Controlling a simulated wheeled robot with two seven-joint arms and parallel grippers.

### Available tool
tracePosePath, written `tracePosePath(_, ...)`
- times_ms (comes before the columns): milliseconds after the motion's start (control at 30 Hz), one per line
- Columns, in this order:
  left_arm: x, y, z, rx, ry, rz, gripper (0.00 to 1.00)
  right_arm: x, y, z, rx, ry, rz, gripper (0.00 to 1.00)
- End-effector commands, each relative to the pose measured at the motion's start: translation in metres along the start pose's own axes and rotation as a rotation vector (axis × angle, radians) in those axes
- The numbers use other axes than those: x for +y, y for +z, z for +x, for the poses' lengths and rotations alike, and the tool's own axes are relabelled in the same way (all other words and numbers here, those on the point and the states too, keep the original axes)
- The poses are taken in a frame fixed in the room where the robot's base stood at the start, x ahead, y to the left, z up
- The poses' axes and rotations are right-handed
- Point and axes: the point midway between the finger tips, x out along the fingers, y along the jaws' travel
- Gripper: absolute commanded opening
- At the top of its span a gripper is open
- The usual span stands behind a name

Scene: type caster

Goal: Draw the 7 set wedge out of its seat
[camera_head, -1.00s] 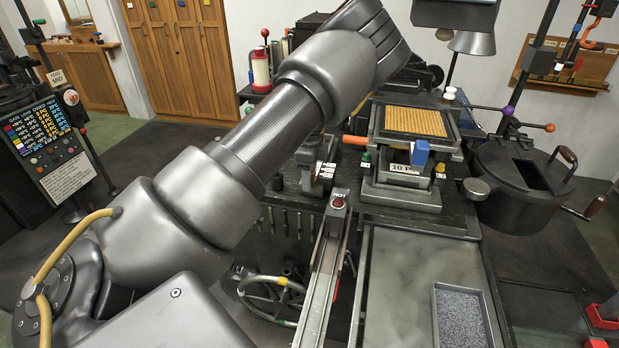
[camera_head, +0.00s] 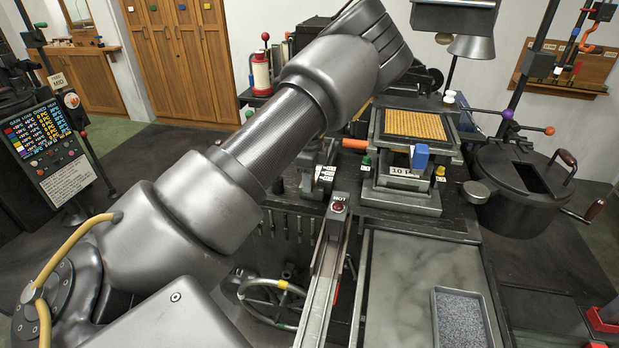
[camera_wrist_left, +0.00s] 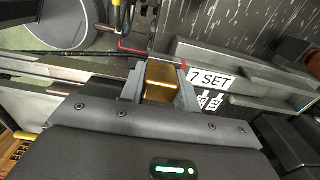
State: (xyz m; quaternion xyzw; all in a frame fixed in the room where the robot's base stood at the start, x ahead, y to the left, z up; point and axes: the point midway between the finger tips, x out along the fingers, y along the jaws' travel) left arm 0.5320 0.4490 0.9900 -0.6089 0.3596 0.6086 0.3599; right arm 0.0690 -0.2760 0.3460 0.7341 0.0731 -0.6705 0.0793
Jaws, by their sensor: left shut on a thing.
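In the left wrist view, a brass wedge (camera_wrist_left: 161,76) lies between the two grey fingers of my left gripper (camera_wrist_left: 160,88), which is shut on it. A white label reading "7 SET" (camera_wrist_left: 211,78) is just right of the fingers, on a dark metal part of the machine. Whether the wedge is still in its seat cannot be told. In the head view, my left arm crosses the picture from lower left to top centre, and its gripper cannot be made out there. My right gripper is not in view.
In the head view, a block with a tan grid top (camera_head: 416,123) stands right of my arm, with a blue piece (camera_head: 420,156) on its front. A dark round pot (camera_head: 520,190) is at right. A grey slab (camera_head: 410,275) with a tray of grey grains (camera_head: 462,318) lies in front.

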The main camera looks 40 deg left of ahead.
Motion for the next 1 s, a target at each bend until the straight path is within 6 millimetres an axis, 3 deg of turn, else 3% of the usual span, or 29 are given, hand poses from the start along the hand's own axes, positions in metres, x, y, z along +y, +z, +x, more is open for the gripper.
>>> tracePosePath(533, 0.011, 0.0, 0.0, 0.0, 0.002, 0.0, 0.0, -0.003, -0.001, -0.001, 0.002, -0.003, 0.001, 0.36)
tracePosePath(1000, 0.04, 0.0, 0.001, -0.001, 0.003, -0.002, 0.0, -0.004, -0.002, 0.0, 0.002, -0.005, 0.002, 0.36)
